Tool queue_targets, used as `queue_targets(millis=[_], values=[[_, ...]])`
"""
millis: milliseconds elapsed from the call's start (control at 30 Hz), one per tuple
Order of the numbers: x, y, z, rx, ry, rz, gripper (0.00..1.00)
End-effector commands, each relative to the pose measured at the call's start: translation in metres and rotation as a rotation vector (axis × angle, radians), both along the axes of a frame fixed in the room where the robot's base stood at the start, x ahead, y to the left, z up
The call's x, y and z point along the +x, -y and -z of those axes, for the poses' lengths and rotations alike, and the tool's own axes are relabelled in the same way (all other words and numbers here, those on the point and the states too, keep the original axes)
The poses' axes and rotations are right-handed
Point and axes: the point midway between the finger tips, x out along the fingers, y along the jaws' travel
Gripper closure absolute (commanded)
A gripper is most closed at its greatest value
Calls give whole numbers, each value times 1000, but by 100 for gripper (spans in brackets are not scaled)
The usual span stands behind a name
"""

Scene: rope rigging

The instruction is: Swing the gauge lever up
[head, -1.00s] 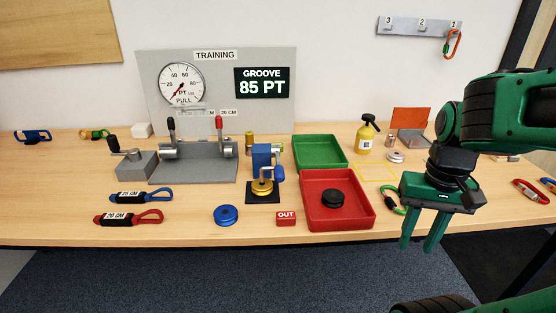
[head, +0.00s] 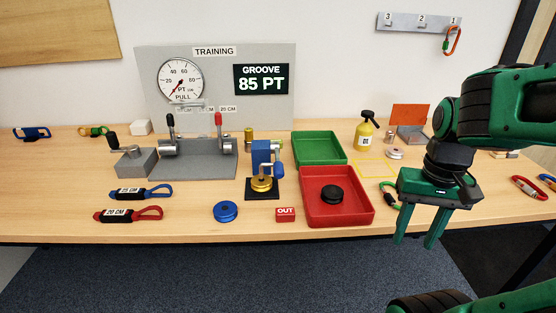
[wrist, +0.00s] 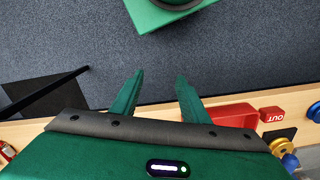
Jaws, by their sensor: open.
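A blue gauge block (head: 261,153) stands on a black base plate (head: 262,195) near the table's middle. A blue-ended lever (head: 279,169) hangs low at its right side. A yellow grooved disc (head: 261,184) sits under the block. In the wrist view, the yellow disc (wrist: 281,147) and a blue part of the gauge (wrist: 290,161) show at the right edge. My gripper (head: 416,242) is open and empty, pointing down in front of the table's front edge, well to the right of the gauge. Its two spread fingers show in the wrist view (wrist: 158,78).
A red tray (head: 363,213) holding a black disc lies between gripper and gauge, with a green tray (head: 321,162) behind. A blue disc (head: 226,211) and red OUT block (head: 285,215) lie in front. A grey lever stand (head: 195,172) is left. The display (head: 261,80) reads 85 PT.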

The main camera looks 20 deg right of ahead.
Motion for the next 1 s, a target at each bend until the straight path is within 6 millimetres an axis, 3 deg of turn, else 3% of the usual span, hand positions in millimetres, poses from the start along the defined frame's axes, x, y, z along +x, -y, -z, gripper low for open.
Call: queue_targets(millis=[367, 400, 467, 567, 667, 800, 1000], values=[[1, 0, 0, 0, 0, 0, 59], [-7, -1, -6, -1, 13, -2, 59], [1, -1, -12, -3, 22, -5, 59], [36, -9, -28, -3, 37, -22, 59], [90, -26, -50, 8, 58, -55, 59], [168, -63, -77, 50, 85, -118, 59], [253, -123, -105, 146, 111, -213, 59]])
